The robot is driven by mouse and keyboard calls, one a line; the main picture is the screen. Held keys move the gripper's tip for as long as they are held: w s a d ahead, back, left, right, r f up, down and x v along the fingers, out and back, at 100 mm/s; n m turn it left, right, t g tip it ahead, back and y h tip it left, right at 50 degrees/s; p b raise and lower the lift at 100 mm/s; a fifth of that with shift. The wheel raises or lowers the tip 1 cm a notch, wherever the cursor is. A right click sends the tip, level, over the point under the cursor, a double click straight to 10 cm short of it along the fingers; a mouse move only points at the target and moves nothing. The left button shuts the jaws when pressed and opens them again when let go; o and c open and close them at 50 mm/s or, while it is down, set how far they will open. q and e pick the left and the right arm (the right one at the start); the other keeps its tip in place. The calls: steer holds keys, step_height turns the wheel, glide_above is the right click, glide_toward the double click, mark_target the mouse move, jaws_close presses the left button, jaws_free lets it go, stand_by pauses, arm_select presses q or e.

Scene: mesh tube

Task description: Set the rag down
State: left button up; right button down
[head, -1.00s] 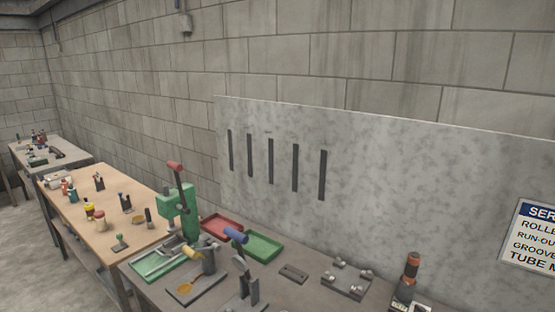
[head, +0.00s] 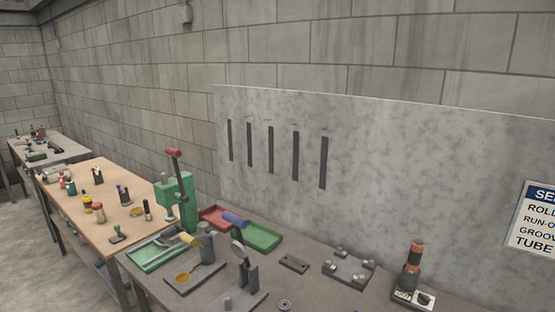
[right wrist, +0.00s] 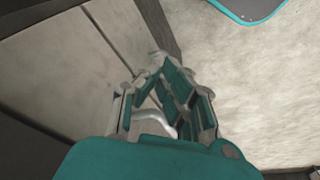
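I cannot make out a rag in the head view or for certain in the right wrist view. My right gripper (right wrist: 168,95) shows in the right wrist view, with teal and grey finger links over a pale floor. A small pale curved shape (right wrist: 165,122) shows between its links, and I cannot tell what it is. Whether the fingers are open or shut is unclear. My left gripper is not in view.
A grey bench holds a green press (head: 176,200), a red tray (head: 215,217), a green tray (head: 262,236), a block with several pegs (head: 348,274) and an orange-and-black tool (head: 413,265). A wooden bench (head: 85,185) stands at left. A grey panel (head: 400,170) stands behind.

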steer(key=s+d+f+b, duration=0.15)
steer(key=s+f, duration=0.25)
steer(key=f, duration=0.6)
steer(key=s+f+b, duration=0.3)
steer(key=f, duration=0.7)
steer(key=s+d+f+g+b, duration=0.1)
steer(key=s+f+b, duration=0.2)
steer(key=s+f, duration=0.8)
steer(key=shift+s+d+f+g, duration=0.25)
steer(key=shift+s+d+g, duration=0.05)
steer(key=shift+s+d, duration=0.1)
